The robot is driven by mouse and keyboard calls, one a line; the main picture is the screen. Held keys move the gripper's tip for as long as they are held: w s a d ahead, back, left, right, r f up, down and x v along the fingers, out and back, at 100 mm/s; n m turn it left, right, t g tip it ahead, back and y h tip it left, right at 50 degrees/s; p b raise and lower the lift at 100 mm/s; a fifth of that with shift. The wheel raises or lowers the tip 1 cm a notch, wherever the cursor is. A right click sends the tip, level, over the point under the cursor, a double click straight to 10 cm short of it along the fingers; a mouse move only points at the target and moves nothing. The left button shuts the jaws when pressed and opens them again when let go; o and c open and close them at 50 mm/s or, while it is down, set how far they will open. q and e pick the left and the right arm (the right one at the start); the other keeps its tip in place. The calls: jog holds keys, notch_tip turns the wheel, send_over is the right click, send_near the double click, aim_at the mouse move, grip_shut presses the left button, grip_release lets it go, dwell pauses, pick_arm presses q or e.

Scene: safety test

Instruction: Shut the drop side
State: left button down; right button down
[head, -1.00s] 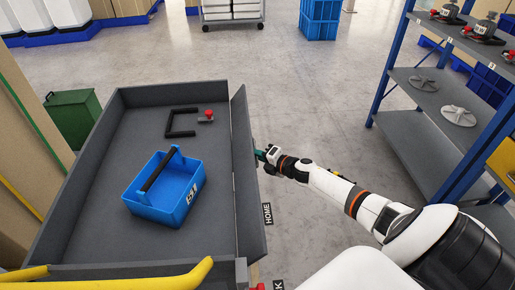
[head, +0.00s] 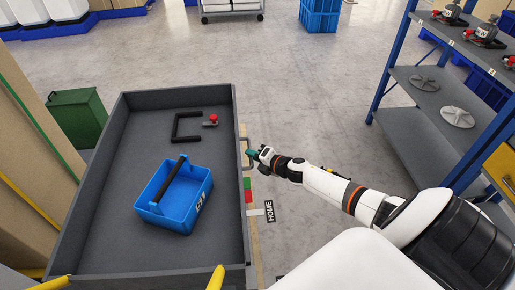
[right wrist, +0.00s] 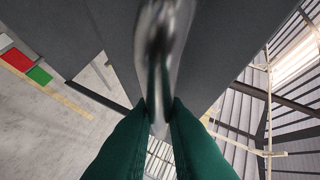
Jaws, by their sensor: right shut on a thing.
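The drop side (head: 241,190) is the right wall of a grey cart bed (head: 165,98). It stands about upright, seen nearly edge-on, close in line with the bed's corners. Whether it is latched I cannot tell. A metal bar handle (head: 247,148) is on its outer face. My right gripper (head: 254,154) is shut on this handle from the right. In the right wrist view the green fingers (right wrist: 160,108) close around the shiny bar (right wrist: 160,45), with the grey panel behind it. My left gripper is not in view.
A blue tote (head: 180,212) with a black handle stands in the bed. A black bracket (head: 176,127) and a red-knobbed part (head: 212,121) lie farther back. A shelf rack (head: 415,125) stands at right. Open floor lies between rack and cart.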

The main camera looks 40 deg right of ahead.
jog(key=shift+w+a+r, duration=0.15)
jog(key=shift+a+r, duration=0.05)
jog(key=shift+r, duration=0.1)
jog(key=shift+w+a+r, duration=0.1)
jog(key=shift+r, duration=0.1)
jog(key=c, duration=1.5)
grip_release()
jog(key=shift+a, duration=0.2)
jog(key=shift+o, duration=0.2)
jog(key=shift+s+f, duration=0.1)
jog(key=shift+s, duration=0.1)
jog(key=p+v, duration=0.1)
jog(key=v, duration=1)
jog(key=shift+s+r, duration=0.25)
jog(key=shift+r, duration=0.05)
jog(key=shift+d+f, duration=0.1)
jog(key=shift+d, duration=0.05)
